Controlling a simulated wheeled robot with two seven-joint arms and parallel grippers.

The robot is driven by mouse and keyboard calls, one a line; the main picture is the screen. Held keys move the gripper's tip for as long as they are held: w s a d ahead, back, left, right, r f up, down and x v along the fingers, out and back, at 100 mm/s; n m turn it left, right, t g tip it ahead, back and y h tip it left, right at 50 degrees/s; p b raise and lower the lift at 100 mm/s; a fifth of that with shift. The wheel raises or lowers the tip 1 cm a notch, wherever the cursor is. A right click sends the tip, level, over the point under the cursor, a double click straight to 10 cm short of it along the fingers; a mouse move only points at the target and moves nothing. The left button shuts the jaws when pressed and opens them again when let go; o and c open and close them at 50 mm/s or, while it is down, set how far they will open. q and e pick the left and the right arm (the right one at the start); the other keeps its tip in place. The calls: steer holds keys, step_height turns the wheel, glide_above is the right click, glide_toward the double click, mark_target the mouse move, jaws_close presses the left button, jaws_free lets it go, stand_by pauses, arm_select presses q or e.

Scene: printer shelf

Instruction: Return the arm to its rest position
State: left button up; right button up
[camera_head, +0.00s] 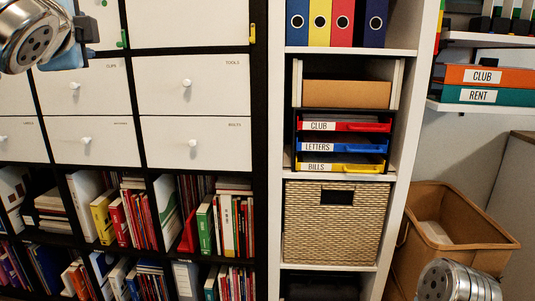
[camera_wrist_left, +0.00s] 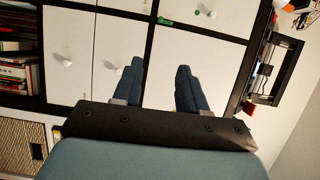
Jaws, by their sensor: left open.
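My left arm (camera_head: 32,36) shows at the top left of the head view as a silver, rounded link in front of the white cabinet. A blue-grey part of the hand shows beside it; the fingertips cannot be made out there. In the left wrist view my left gripper (camera_wrist_left: 156,62) has its two blue fingers wide apart. Nothing is held between them; only white drawer fronts show behind. My right arm (camera_head: 455,281) shows as a silver link at the bottom right of the head view. Its gripper is out of view.
White drawers (camera_head: 191,86) stand on the left above shelves of books (camera_head: 232,225). The middle shelf holds binders (camera_head: 319,23), labelled letter trays (camera_head: 340,146) and a wicker basket (camera_head: 331,235). A brown bin (camera_head: 462,210) stands at right, below two labelled boxes (camera_head: 490,76).

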arm_select(q)
steer(key=w+d+f+m+g+h, duration=0.1)
steer(key=w+d+f+h, duration=0.1)
steer(key=w+d+f, duration=0.3)
steer(key=w+d+f+g+h+p, duration=0.15)
steer(key=w+f, duration=0.25)
steer(key=f, duration=0.4)
steer(key=w+d+f+m+g+h, duration=0.1)
steer(key=w+d+f+h, duration=0.1)
steer(key=w+d+f, duration=0.3)
steer(key=w+d+f+n+g+h+p, duration=0.1)
steer(key=d+f+g, duration=0.2)
steer(key=f, duration=1.1)
steer(key=d+f+n+g+h, duration=0.2)
steer(key=d+f, duration=0.1)
steer(key=f, duration=1.2)
steer(key=s+d+f+n+g+h+p, duration=0.1)
steer(key=s+f+n+g, duration=0.2)
steer(key=f, duration=0.7)
steer(key=s+d+f+n+g+p, duration=0.1)
steer(key=s+f+n, duration=0.1)
steer(key=s+f, duration=0.6)
steer(key=s+a+f+n+g+p, duration=0.1)
steer(key=s+f+n+g, duration=0.3)
steer(key=s+f+n, duration=0.6)
steer(key=s+a+f, duration=0.1)
steer(key=s+f, duration=0.6)
steer(key=s, duration=0.3)
steer(key=shift+s+f, duration=0.2)
steer(key=shift+s, duration=0.1)
